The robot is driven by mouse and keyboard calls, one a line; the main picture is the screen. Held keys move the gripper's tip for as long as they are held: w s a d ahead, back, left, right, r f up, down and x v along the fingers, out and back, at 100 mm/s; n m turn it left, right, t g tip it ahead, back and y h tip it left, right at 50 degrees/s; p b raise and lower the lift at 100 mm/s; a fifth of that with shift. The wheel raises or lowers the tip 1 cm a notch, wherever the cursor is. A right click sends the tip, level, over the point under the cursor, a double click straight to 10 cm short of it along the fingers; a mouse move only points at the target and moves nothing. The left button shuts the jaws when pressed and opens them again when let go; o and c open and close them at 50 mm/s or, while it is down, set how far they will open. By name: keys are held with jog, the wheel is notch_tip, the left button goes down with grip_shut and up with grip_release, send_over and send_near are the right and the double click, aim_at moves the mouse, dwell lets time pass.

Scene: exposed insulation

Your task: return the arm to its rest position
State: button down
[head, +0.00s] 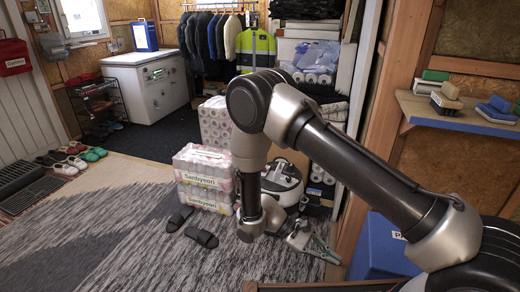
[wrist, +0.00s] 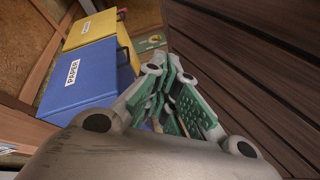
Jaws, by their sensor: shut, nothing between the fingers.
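My arm (head: 355,160) reaches from the lower right up to a bent elbow and then down. My gripper (head: 318,250) hangs low at the end of it, above the floor by the wooden post. The wrist view shows my gripper (wrist: 172,98) with its green-padded fingers together and nothing held. The fingers are beside a dark slatted wooden side (wrist: 250,65) on the right, with a blue bin labelled PAPER (wrist: 90,78) on the left. I cannot tell whether the gripper touches either.
Wrapped roll packs (head: 205,170) stand behind my forearm. Black slippers (head: 201,237) lie on the rug (head: 110,235). A shelf (head: 450,112) holds brushes or sponges at the right. A blue bin (head: 380,250) stands below it. A yellow bin (wrist: 92,28) stands beyond the blue one.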

jog(key=w+d+r+m+t+y, duration=0.15)
jog(key=r+y, duration=0.25)
jog(key=r, duration=0.6)
jog(key=d+r+n+y, duration=0.15)
jog(key=r+y, duration=0.25)
jog(key=r, duration=0.7)
jog(key=s+d+r+m+t+y, duration=0.2)
jog(key=d+r, duration=0.4)
jog(key=r, duration=0.3)
jog(key=s+d+r+m+t+y, duration=0.2)
jog(key=s+d+r+m+t, duration=0.2)
jog(key=r, duration=0.6)
jog(key=s+d+t, duration=0.2)
jog(key=d+t, duration=0.1)
jog(key=shift+s+m, duration=0.2)
jog(key=shift+m, duration=0.2)
